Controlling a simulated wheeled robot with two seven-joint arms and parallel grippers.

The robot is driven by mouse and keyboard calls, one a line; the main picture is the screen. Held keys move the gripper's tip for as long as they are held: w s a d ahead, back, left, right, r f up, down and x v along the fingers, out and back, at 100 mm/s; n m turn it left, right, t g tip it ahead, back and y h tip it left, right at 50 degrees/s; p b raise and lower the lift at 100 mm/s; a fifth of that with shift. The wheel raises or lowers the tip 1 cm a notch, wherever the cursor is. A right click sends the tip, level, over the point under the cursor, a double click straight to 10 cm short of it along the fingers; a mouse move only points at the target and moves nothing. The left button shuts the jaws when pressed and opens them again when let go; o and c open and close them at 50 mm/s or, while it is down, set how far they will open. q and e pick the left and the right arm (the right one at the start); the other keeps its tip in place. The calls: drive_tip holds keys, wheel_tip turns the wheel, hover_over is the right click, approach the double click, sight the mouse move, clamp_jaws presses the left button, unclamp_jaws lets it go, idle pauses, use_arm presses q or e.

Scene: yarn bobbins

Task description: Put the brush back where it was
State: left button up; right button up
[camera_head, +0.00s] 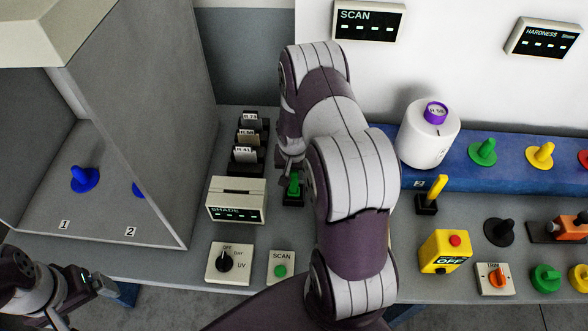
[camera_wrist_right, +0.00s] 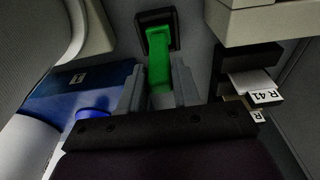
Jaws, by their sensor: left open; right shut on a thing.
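A green-handled tool (camera_head: 294,183), which I take to be the brush, stands at a small black holder (camera_head: 290,201) behind the scan button. In the right wrist view the green handle (camera_wrist_right: 159,68) runs between my finger pads to the square black holder (camera_wrist_right: 157,22); its far end is hidden there, so I cannot tell how deep it sits. My right gripper (camera_wrist_right: 160,88) is shut on the green handle; in the head view my right arm partly hides it. My left gripper (camera_head: 108,286) is open and empty at the lower left, away from the brush.
The shade box (camera_head: 236,206) and black card holders (camera_head: 246,155) stand close left of the right gripper. A yellow-handled tool (camera_head: 437,188) in a black holder, a white bobbin (camera_head: 428,140) and a yellow switch box (camera_head: 445,251) stand to the right. A grey booth (camera_head: 165,150) fills the left.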

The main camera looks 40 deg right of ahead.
drive_tip(key=shift+f, duration=0.15)
drive_tip(key=o, duration=1.1)
drive_tip(key=shift+c, duration=0.2)
